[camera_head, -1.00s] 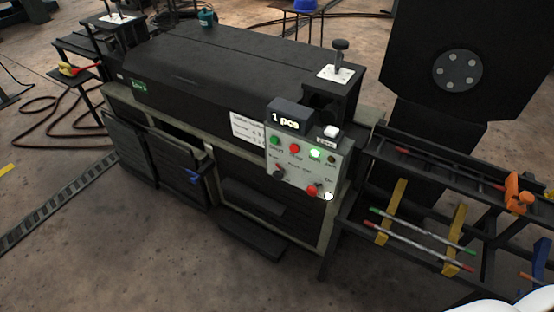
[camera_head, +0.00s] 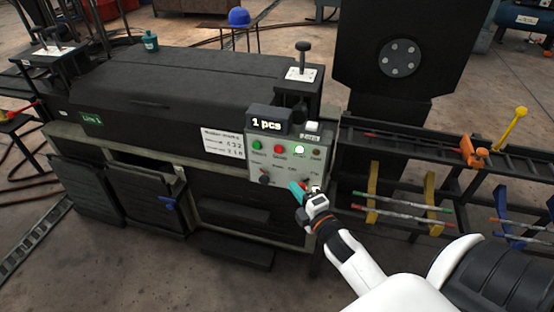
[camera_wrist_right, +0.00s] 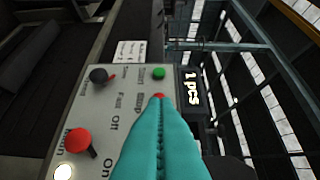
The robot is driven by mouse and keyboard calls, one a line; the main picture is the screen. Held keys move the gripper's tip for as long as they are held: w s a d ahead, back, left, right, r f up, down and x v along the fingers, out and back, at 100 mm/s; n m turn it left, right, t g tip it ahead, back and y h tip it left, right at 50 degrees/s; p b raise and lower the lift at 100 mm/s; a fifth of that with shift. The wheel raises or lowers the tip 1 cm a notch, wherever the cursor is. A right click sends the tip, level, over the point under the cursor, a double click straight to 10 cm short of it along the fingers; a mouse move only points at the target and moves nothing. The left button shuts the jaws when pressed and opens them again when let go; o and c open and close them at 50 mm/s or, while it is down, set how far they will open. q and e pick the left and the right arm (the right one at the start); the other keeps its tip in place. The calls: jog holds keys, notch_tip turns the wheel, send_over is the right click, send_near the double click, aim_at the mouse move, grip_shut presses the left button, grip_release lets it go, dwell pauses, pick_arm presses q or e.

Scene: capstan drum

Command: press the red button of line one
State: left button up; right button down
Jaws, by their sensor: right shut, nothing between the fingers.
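The red button (camera_head: 280,149) sits on the pale control panel (camera_head: 262,166), right of the green button (camera_head: 257,145). A green sign (camera_head: 91,118) on the machine's left end seems to read line 1. My right gripper (camera_head: 296,188), with teal fingers, is shut and empty in front of the panel's lower right. In the right wrist view the closed fingertips (camera_wrist_right: 164,104) point at the panel and partly cover the red button (camera_wrist_right: 158,96). In the head view the tips appear below the button, apart from it. My left gripper is out of view.
A display (camera_head: 268,122) reading "1 pcs" tops the panel. A dark knob (camera_head: 264,177) sits low on it, and a red mushroom knob (camera_wrist_right: 77,141) shows in the right wrist view. A rack (camera_head: 427,190) with rods stands to the right.

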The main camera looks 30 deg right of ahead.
send_near(274, 150)
jog(key=w+a, duration=0.2)
jog(key=w, duration=0.2)
jog(key=d, duration=0.1)
jog(key=w+d+p, duration=0.1)
jog(key=shift+w+d+r, duration=0.15)
jog(key=shift+w+d, duration=0.2)
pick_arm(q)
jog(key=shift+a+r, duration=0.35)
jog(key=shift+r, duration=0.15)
